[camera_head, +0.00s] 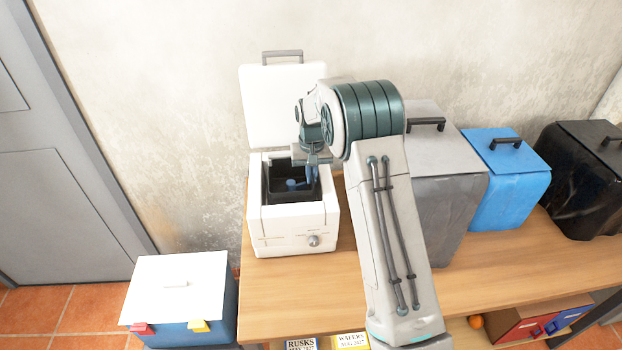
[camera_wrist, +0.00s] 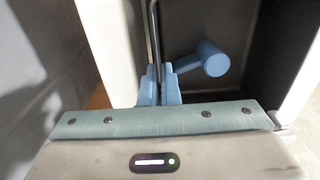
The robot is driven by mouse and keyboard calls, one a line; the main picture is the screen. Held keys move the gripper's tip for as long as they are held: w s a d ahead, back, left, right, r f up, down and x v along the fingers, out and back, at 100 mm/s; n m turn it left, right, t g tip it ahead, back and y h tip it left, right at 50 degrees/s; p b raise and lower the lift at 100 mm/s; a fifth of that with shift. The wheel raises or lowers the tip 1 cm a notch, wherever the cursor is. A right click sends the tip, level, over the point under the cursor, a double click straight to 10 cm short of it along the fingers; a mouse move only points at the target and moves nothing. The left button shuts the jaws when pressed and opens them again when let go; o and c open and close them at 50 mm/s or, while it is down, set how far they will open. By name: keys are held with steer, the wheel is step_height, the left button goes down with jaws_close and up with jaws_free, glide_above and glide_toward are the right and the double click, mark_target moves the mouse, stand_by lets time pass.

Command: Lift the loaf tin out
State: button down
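The loaf tin (camera_head: 275,180) is dark and sits down inside the white bread maker (camera_head: 290,232), whose lid (camera_head: 285,105) stands open. A blue paddle knob sticks up inside the tin; it also shows in the wrist view (camera_wrist: 210,60). My gripper (camera_head: 313,172) reaches down at the tin's right side. In the wrist view my blue fingertips (camera_wrist: 159,84) are close together on either side of the tin's thin rim (camera_wrist: 154,35) and look shut on it. The tin's lower part is hidden in the bread maker.
A grey box (camera_head: 445,205), a blue box (camera_head: 505,190) and a black box (camera_head: 585,185) stand to the right on the wooden table (camera_head: 520,260). A blue cooler with a white lid (camera_head: 178,290) stands at the lower left. The wall is close behind.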

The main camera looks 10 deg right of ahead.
steer(key=shift+r+p, duration=2.5)
steer(key=shift+r, duration=2.1)
